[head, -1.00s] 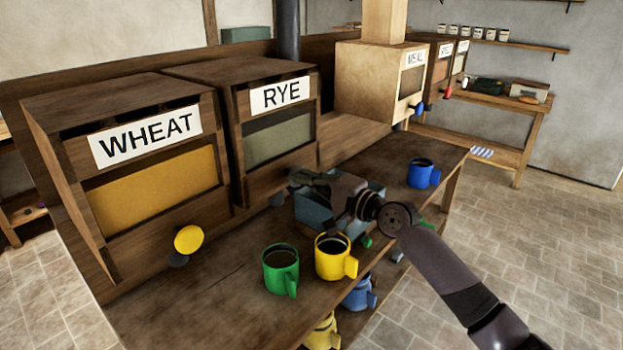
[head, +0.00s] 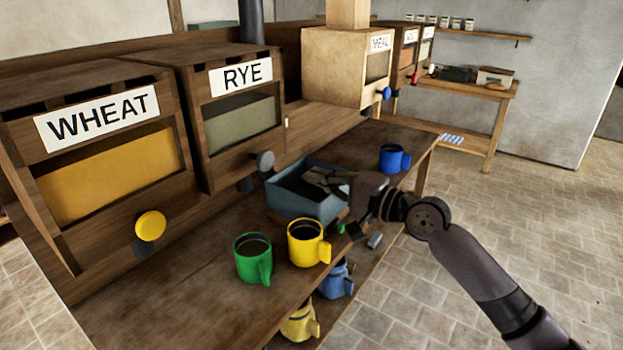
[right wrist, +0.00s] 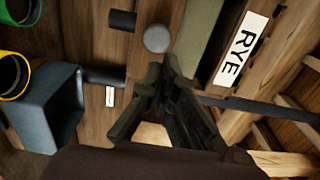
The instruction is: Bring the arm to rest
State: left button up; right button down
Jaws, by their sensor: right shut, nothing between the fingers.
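My right arm (head: 470,265) comes in from the lower right. Its dark gripper (head: 316,178) is over the blue-grey tub (head: 300,207) on the bench, with its fingers together and nothing between them. In the right wrist view the gripper (right wrist: 165,78) shows in the middle, with the tub (right wrist: 42,105) to its left. The round grey knob (head: 265,161) of the RYE bin (head: 242,78) is left of and apart from the gripper; it also shows in the right wrist view (right wrist: 157,38). My left gripper is not in view.
A green mug (head: 253,260), a yellow mug (head: 305,246) and a blue mug (head: 394,158) stand on the bench (head: 190,300). The WHEAT bin (head: 105,160) is at the left. More mugs show below the bench top. The tiled floor (head: 390,300) at right is open.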

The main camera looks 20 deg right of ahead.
jog(key=shift+d, duration=0.1)
jog(key=w+d+f+h, duration=0.2)
jog(key=f, duration=0.5)
jog(key=w+d+f+h, duration=0.2)
jog(key=f, duration=0.5)
jog(key=s+d+f+n+g+h, duration=0.1)
jog(key=s+d+f+h, duration=0.15)
jog(key=f, duration=0.95)
jog(key=s+d+f+g+h, duration=0.2)
jog(key=s+d+f, duration=0.1)
jog(key=f, duration=1)
jog(key=s+d+f+n+g+h, duration=0.1)
jog(key=s+f+n+g, duration=0.1)
jog(key=s+f, duration=0.7)
jog(key=s+f+n+g+h, duration=0.1)
jog(key=s+f+n, duration=0.1)
jog(key=s+f, duration=0.65)
jog(key=s+a+f+n+g, duration=0.2)
jog(key=s+f, duration=0.4)
jog(key=s, duration=0.6)
jog(key=s+a+f+n+g, duration=0.2)
jog(key=s+f, duration=0.5)
jog(key=s, duration=0.5)
jog(key=s+a+f+n+g, duration=0.2)
jog(key=s+f, duration=0.4)
jog(key=s, duration=0.5)
jog(key=shift+s+f+n+g, duration=0.25)
jog(key=shift+s+n+g, duration=0.25)
jog(key=shift+n, duration=0.5)
